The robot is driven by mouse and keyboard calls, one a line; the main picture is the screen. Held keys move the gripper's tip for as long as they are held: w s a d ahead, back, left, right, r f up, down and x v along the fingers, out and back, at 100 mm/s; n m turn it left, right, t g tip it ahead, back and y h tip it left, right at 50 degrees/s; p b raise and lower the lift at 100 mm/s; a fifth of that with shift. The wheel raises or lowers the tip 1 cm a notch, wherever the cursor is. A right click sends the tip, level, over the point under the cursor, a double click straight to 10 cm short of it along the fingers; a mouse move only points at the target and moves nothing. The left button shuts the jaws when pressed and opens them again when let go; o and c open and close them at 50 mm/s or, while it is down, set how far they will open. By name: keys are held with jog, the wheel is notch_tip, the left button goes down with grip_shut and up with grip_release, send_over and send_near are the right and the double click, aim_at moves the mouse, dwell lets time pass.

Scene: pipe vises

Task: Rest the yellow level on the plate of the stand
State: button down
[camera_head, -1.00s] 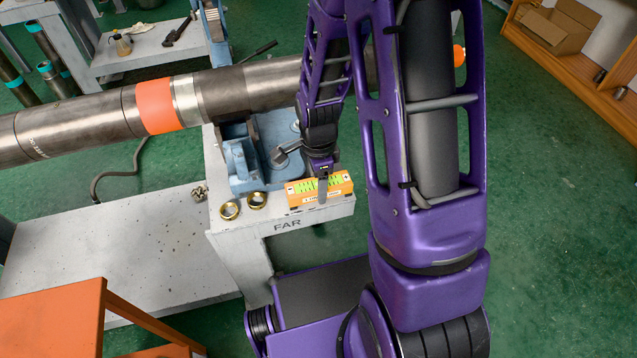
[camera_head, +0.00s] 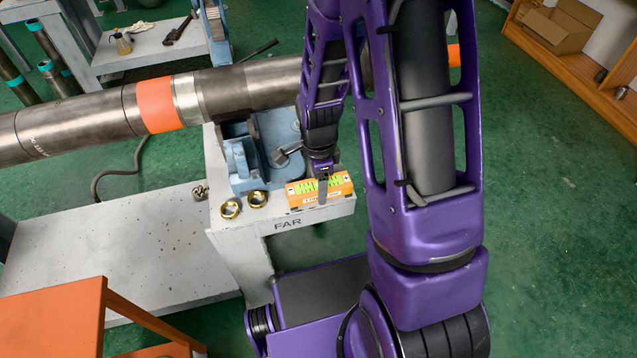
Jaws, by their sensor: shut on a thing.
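The yellow level (camera_head: 301,189), orange-yellow with a green vial strip, is at the front right of the grey stand's top plate (camera_head: 285,221), which has FAR written on its front edge. My gripper (camera_head: 322,190) comes down on it from above and is shut on its middle, hiding part of it. The level looks flat and lies over the plate near its front edge. I cannot tell whether its underside touches the plate.
A blue vise (camera_head: 243,165) stands on the same plate behind the level. A long steel pipe (camera_head: 95,118) with an orange band crosses behind. An orange table (camera_head: 55,325) is at lower left.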

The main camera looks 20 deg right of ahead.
jog(key=shift+c, duration=0.5)
grip_release()
jog(key=shift+f, duration=0.1)
jog(key=shift+r+p, duration=2.7)
jog(key=shift+r, duration=0.85)
